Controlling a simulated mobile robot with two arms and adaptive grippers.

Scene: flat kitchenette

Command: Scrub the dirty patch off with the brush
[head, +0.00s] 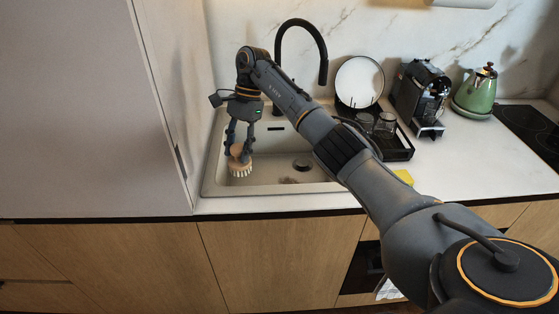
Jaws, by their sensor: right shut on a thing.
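My right gripper (238,147) reaches down into the beige sink (212,186) at its left side. It is shut on a round wooden brush (241,168) with pale bristles pointing down. The bristles are at or close to the basin floor; I cannot tell if they touch it. A small dark dirty patch (289,181) shows on the basin floor to the right of the brush, below the drain (302,164). My right forearm crosses above the sink and hides part of its right side. My left gripper is not in view.
A black tap (324,62) arches behind the sink. A dark tray (399,149) with glasses and a white plate (359,82) stands to the right, near a coffee machine (420,95) and a green kettle (475,92). A tall cabinet (90,110) closes off the left.

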